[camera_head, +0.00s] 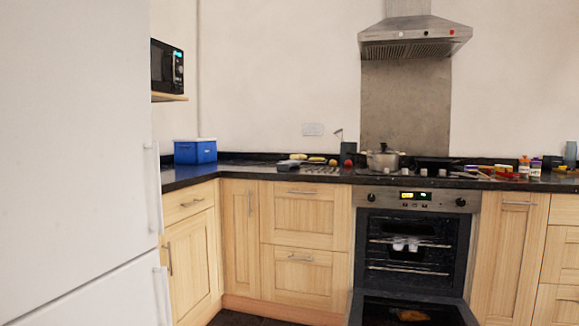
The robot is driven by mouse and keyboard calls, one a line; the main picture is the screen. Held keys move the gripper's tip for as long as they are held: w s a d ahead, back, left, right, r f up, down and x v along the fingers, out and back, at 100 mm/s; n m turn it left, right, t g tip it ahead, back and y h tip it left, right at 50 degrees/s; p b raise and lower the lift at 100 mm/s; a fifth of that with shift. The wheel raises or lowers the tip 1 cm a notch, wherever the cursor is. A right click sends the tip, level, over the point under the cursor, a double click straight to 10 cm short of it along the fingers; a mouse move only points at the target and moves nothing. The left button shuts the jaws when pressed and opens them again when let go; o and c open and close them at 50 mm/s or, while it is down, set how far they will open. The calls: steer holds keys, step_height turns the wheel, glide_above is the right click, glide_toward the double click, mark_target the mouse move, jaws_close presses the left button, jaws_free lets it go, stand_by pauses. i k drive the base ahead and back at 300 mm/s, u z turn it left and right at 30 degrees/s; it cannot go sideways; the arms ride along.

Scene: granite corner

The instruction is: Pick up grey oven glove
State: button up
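I cannot make out the grey oven glove for certain. A small pale object (405,243) sits on the upper rack inside the open oven (415,257); it is too small to tell what it is. A grey-dark flat item (290,165) lies on the counter left of the hob, also too small to name. My gripper is not in view.
The oven door (372,312) is folded down, with a brownish item (412,315) on it. A pot (382,160) stands on the hob. Several small things crowd the black counter (235,169). A blue box (195,152) stands in the corner. A white fridge (75,150) blocks the left.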

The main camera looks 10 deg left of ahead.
mark_target(281, 165)
steer(key=u, duration=0.65)
steer(key=i, duration=3.6)
steer(key=z, duration=0.8)
